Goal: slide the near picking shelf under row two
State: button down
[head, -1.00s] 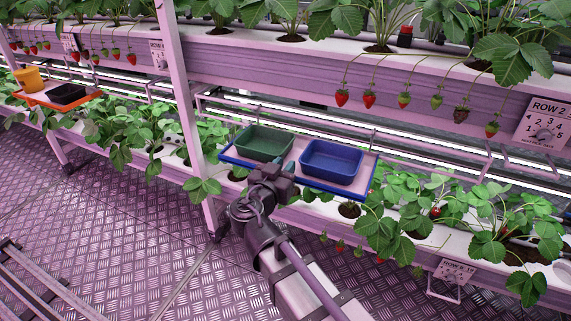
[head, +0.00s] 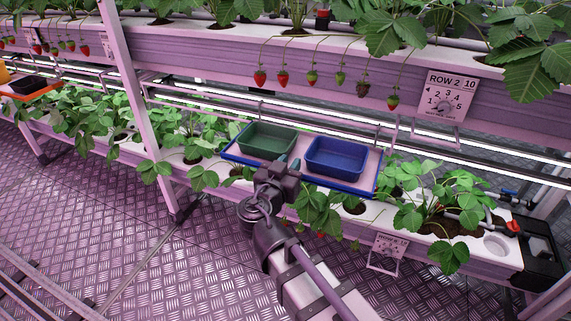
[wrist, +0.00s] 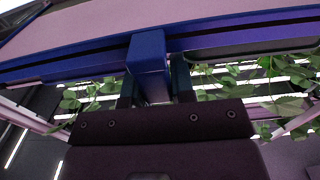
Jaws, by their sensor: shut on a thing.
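The near picking shelf (head: 373,169) is a pale board with a blue edge, hanging above the lower planter and below the row two gutter (head: 370,95). A green tray (head: 267,141) stands on its left part and a blue tray (head: 335,158) on its right part. My gripper (head: 288,166) is at the middle of its front edge. In the wrist view my gripper (wrist: 153,82) is shut on the shelf's blue handle (wrist: 148,55), with a dark finger on each side. The ROW 2 sign (head: 450,94) is right of the shelf.
An upright post (head: 142,110) stands left of the shelf. An orange-edged shelf (head: 42,90) with a dark tray is at far left. Strawberries (head: 283,77) hang above, and leafy plants (head: 435,200) fill the lower planter. A dark box (head: 538,245) ends it at right.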

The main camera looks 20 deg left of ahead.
jog(key=shift+s+d, duration=0.1)
jog(key=shift+d, duration=0.45)
jog(key=c, duration=1)
grip_release()
jog(key=shift+o, duration=0.2)
jog(key=s+a, duration=0.1)
jog(key=s, duration=0.9)
jog(key=shift+s+a, duration=0.2)
jog(key=shift+s, duration=0.15)
